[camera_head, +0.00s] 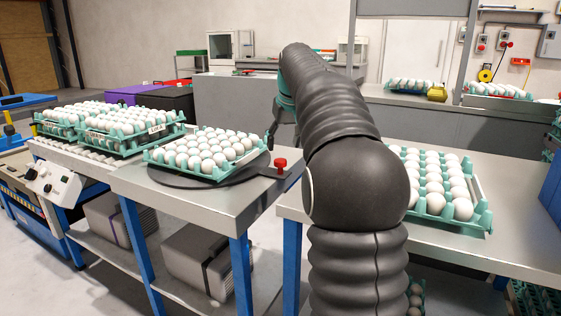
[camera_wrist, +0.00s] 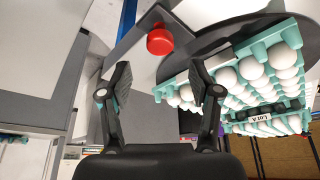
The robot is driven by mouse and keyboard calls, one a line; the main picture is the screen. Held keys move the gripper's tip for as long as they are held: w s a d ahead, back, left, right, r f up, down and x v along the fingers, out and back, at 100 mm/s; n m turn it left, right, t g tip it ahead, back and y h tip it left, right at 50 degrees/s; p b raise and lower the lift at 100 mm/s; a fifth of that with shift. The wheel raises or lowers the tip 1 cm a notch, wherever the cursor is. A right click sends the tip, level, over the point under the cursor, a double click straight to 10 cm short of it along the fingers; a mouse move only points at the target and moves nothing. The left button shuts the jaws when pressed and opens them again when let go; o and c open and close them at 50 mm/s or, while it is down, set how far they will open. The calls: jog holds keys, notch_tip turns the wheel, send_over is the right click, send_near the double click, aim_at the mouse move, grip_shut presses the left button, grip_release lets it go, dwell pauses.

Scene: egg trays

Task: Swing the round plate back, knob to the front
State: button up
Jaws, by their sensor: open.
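The round plate (camera_head: 168,178) is dark grey and lies flat on a grey table, with a teal tray (camera_head: 212,177) of white eggs on it. Its red knob (camera_head: 280,164) stands on a tab at the plate's right side. In the wrist view the knob (camera_wrist: 159,40) is just beyond the fingertips, and the plate (camera_wrist: 205,40) is to its right. My gripper (camera_wrist: 160,82) is open and empty, with the knob roughly ahead of the gap between its fingers and apart from them. In the head view my gripper (camera_head: 273,128) is behind the knob, partly hidden by my arm.
More egg trays (camera_head: 115,142) sit on a roller conveyor at the left. Another egg tray (camera_head: 480,212) lies on the right table (camera_head: 500,245), beyond my arm. A narrow gap separates the two tables. Grey counters stand behind.

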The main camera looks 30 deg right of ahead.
aim_at(281, 160)
jog(key=x, duration=0.6)
jog(key=shift+w+f+b, duration=0.15)
jog(key=shift+f+b, duration=0.05)
jog(key=shift+b, duration=0.15)
grip_shut()
